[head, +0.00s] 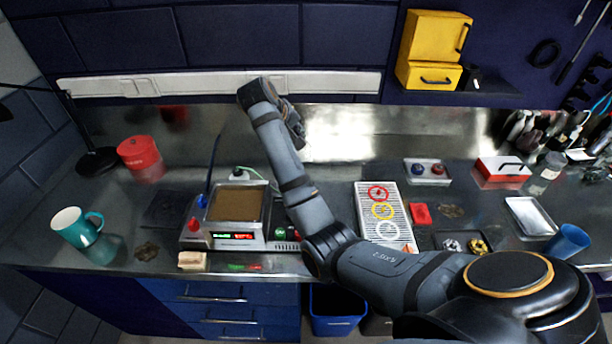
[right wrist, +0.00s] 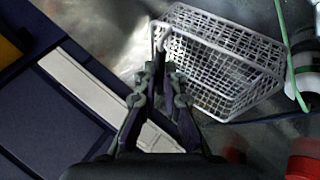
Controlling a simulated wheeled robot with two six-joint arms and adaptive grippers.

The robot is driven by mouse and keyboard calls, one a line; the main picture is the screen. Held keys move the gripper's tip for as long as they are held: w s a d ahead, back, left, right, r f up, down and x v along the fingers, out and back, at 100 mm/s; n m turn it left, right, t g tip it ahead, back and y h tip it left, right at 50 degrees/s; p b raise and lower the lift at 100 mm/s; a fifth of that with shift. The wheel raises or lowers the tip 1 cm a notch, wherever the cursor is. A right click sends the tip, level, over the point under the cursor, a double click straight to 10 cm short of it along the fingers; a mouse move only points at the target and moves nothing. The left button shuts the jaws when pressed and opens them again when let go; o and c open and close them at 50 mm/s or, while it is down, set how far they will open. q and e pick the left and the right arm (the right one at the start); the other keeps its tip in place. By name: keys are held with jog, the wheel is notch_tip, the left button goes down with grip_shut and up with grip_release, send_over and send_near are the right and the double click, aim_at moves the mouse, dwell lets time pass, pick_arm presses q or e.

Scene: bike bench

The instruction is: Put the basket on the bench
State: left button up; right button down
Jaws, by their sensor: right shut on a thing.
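The basket (right wrist: 228,60) is a white wire mesh one, seen in the right wrist view ahead of my right gripper (right wrist: 162,62). The gripper's fingers are shut on its near left rim, and the basket looks tilted in that view. I cannot tell whether it touches the bench. In the head view my right gripper (head: 297,132) hangs near the back wall over the bench (head: 335,170); I cannot make out the basket there. My left gripper is in neither view.
Left of my arm are a red tin (head: 138,152), a teal mug (head: 75,228) and a soldering station (head: 230,215). To the right are a white grid tray with rings (head: 405,236), a red box (head: 502,168) and a blue cup (head: 568,242). A yellow cabinet (head: 436,38) hangs above.

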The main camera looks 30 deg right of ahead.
jog(key=shift+d+f+p, duration=0.1)
jog(key=shift+f+p, duration=1.2)
jog(key=shift+f, duration=5.75)
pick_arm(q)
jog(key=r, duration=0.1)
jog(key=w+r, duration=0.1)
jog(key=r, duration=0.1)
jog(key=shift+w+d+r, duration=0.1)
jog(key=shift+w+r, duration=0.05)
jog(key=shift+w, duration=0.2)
pick_arm(e)
jog(key=c, duration=1.5)
grip_release()
jog(key=shift+o, duration=0.2)
